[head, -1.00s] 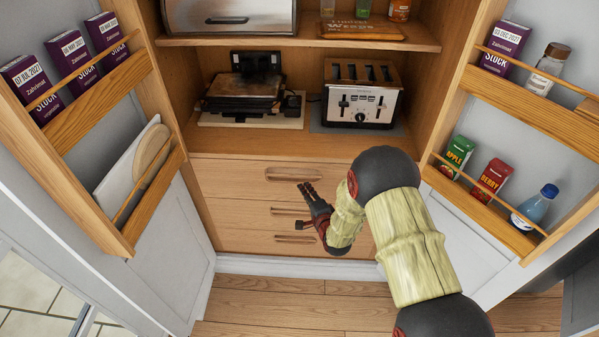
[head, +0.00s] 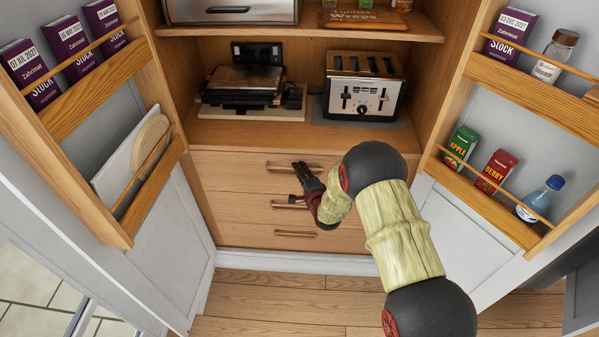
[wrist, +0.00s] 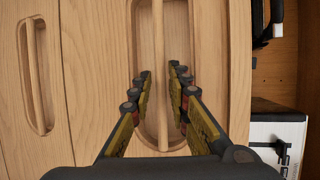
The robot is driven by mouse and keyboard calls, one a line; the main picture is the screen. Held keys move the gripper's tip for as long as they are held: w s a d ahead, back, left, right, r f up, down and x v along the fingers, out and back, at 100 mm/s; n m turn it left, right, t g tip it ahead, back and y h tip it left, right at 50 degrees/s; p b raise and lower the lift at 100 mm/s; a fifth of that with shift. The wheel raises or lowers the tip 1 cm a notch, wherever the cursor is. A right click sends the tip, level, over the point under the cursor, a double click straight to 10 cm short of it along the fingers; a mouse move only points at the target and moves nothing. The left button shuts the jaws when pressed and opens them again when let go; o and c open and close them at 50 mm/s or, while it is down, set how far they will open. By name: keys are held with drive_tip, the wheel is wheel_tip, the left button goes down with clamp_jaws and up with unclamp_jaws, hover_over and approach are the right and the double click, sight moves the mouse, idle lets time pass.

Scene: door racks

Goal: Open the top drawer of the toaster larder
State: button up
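The top drawer (head: 235,175) of the wooden larder is below the shelf with the toaster (head: 362,90). It looks closed, its front in line with the drawers below. Its handle (head: 278,168) is a wooden bar over a recess, and it also shows upright in the wrist view (wrist: 158,45). My gripper (head: 298,168) is at the right part of this handle. In the wrist view my gripper (wrist: 161,73) is open, with one finger on each side of the bar. Gaps show between bar and fingertips. How deep the fingers reach is hard to tell.
The middle drawer handle (head: 288,205) and the bottom handle (head: 296,233) are below. The open left door (head: 170,240) and open right door (head: 465,235) flank the larder, their racks holding boxes and bottles. A sandwich press (head: 243,87) stands left of the toaster.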

drive_tip(key=shift+c, duration=0.3)
drive_tip(key=c, duration=0.4)
clamp_jaws()
